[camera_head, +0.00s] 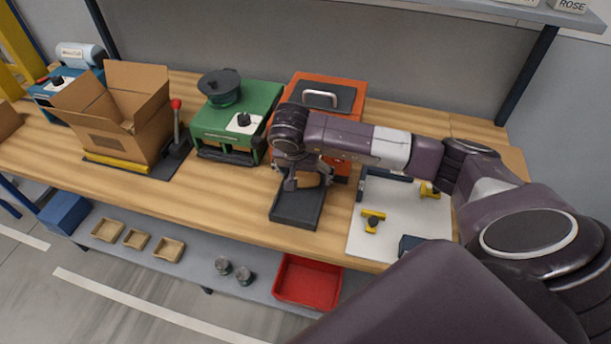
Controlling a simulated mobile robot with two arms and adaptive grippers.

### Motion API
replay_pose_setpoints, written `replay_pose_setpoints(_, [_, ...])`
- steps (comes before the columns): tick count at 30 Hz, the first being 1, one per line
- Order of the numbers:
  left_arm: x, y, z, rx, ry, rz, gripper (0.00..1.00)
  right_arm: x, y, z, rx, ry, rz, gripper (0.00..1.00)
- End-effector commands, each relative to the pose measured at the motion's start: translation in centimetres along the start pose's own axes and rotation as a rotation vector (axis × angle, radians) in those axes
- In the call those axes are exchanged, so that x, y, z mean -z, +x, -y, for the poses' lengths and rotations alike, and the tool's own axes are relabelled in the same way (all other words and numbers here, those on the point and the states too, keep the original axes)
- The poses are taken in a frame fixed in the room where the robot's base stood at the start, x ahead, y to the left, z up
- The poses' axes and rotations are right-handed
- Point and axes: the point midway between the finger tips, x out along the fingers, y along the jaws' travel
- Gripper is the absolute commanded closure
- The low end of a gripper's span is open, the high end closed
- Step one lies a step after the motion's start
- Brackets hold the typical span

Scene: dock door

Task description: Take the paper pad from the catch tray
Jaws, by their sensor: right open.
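The dark catch tray (296,210) lies on the wooden bench in front of the orange machine (349,114). My right gripper (305,186) is open and points down over the back part of the tray. A small tan patch shows between and behind its fingers; it may be the paper pad, but the gripper covers most of that spot and I cannot tell. The front part of the tray is bare. I cannot see whether the fingers touch anything. My left gripper is not in view.
Left of the tray are a green machine (240,122), an open cardboard box (120,120) and a red-knobbed lever (177,122). Right of it is a white board (388,240) with yellow clamps (373,221). A red bin (308,281) sits on the lower shelf.

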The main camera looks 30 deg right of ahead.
Motion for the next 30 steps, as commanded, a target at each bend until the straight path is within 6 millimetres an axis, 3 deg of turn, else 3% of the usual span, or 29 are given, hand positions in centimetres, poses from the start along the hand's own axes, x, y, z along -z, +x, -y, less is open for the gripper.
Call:
replay_pose_setpoints(4, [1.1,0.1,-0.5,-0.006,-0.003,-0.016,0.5,0.0,0.0,0.0,0.0,0.0,0.0,0.22])
replay_pose_setpoints(12, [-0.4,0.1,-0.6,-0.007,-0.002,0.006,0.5,0.0,0.0,0.0,0.0,0.001,0.0,0.52])
replay_pose_setpoints(23, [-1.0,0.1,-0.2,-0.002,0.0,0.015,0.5,0.1,-0.1,0.0,0.0,0.001,0.0,0.52])
replay_pose_setpoints(30, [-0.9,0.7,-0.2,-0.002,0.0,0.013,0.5,0.8,-1.8,0.1,0.002,0.002,-0.002,0.52])
